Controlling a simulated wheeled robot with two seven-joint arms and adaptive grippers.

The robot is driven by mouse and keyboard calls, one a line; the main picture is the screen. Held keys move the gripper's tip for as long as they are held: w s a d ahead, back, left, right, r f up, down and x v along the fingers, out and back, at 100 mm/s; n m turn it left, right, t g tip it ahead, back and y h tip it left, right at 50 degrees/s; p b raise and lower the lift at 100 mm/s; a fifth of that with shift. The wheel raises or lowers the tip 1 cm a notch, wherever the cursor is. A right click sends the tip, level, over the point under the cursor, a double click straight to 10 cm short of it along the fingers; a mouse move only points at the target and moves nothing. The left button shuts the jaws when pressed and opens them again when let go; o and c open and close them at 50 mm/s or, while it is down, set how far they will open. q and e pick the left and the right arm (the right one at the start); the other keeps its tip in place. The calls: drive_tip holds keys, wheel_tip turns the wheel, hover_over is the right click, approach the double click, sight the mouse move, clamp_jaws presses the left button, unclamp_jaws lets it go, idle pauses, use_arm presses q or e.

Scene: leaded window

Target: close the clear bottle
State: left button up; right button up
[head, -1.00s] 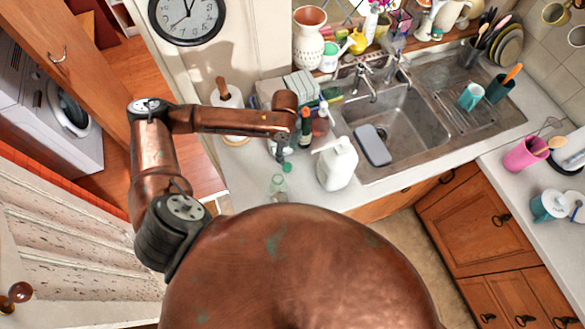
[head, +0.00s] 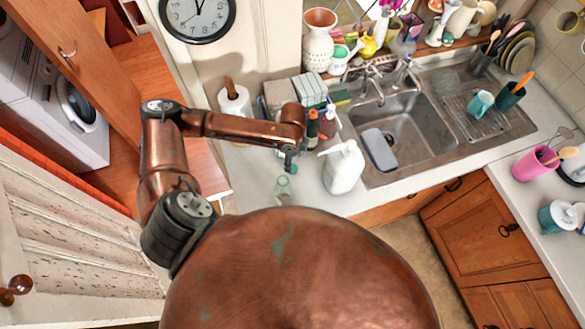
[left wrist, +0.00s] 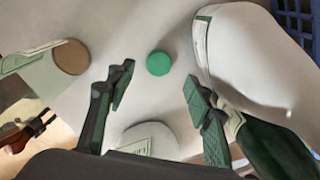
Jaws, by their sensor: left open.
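The clear bottle (head: 283,188) stands on the light counter just in front of my left gripper (head: 289,158), and its mouth looks open. A green cap (head: 291,169) shows by the gripper's tips. In the left wrist view the green cap (left wrist: 158,63) lies beyond the tips of my left gripper (left wrist: 160,88), between their lines and not held. The fingers are apart and empty. I cannot tell for certain which vessel in the wrist view is the clear bottle. My right gripper is not in view.
A white jug (head: 343,168) stands close to the right of the gripper, with the sink (head: 410,125) beyond it. Bottles (head: 313,128) and boxes (head: 310,90) crowd behind. A cork-topped vessel (left wrist: 70,57) shows left in the wrist view. The counter at the left is fairly clear.

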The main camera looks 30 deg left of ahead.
use_arm(q)
drive_tip(key=shift+s+f+p, duration=0.1)
drive_tip(key=shift+f+p, duration=0.45)
drive_tip(key=shift+f, duration=2.05)
drive_tip(key=c, duration=0.8)
